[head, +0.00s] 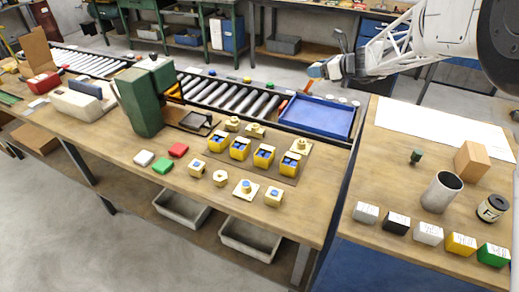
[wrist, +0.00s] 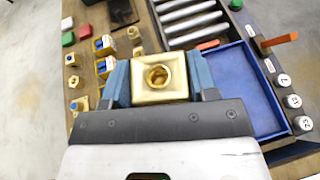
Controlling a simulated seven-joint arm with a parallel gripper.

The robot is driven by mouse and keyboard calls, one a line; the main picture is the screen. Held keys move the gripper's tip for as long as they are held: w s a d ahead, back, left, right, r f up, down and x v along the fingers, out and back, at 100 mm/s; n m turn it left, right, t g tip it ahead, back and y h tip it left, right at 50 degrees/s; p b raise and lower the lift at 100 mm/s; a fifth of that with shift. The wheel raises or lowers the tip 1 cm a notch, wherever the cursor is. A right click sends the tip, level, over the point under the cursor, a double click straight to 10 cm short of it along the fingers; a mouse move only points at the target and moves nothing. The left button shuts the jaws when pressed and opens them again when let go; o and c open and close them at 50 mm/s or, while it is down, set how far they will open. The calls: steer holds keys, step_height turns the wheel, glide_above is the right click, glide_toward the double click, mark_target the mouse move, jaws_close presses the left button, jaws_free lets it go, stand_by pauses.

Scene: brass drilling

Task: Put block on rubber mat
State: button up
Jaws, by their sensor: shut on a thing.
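My gripper (head: 318,70) is shut on a square brass block (wrist: 159,77) with a round hole in its top. In the wrist view the block sits between the two blue fingers. In the head view my gripper is raised above the blue tray, and only a small part of the block shows.
A blue tray (head: 318,116) and a roller conveyor (head: 232,99) run along the bench's back. A tall green machine (head: 140,103) stands left of the mat. Red, green and white blocks lie near it. The right table holds a metal cup (head: 441,192) and several coloured blocks.

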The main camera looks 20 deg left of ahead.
steer(key=shift+s+a+r+n+g, duration=0.5)
steer(key=shift+s+a+n+g, duration=1.4)
steer(key=shift+a, duration=1.6)
steer(key=shift+s+a+r+n+g, duration=0.5)
steer(key=shift+s+a+n+g, duration=1.4)
steer(key=shift+a, duration=1.55)
step_height(320, 180, down, 20)
steer(key=shift+w+r+m+h, duration=0.25)
steer(key=shift+w+m+h, duration=0.05)
steer(key=shift+w, duration=0.15)
steer(key=shift+d+g, duration=0.1)
steer(key=shift+g, duration=0.2)
glide_above(262, 137)
steer(key=w+d, duration=0.2)
steer(key=d, duration=0.1)
steer(key=shift+s+f, duration=0.2)
steer(key=shift+f, duration=2.9)
steer(key=shift+d, duration=0.1)
steer(key=shift+f, duration=1.95)
steer(key=shift+s+f, duration=0.15)
steer(key=shift+f, duration=0.1)
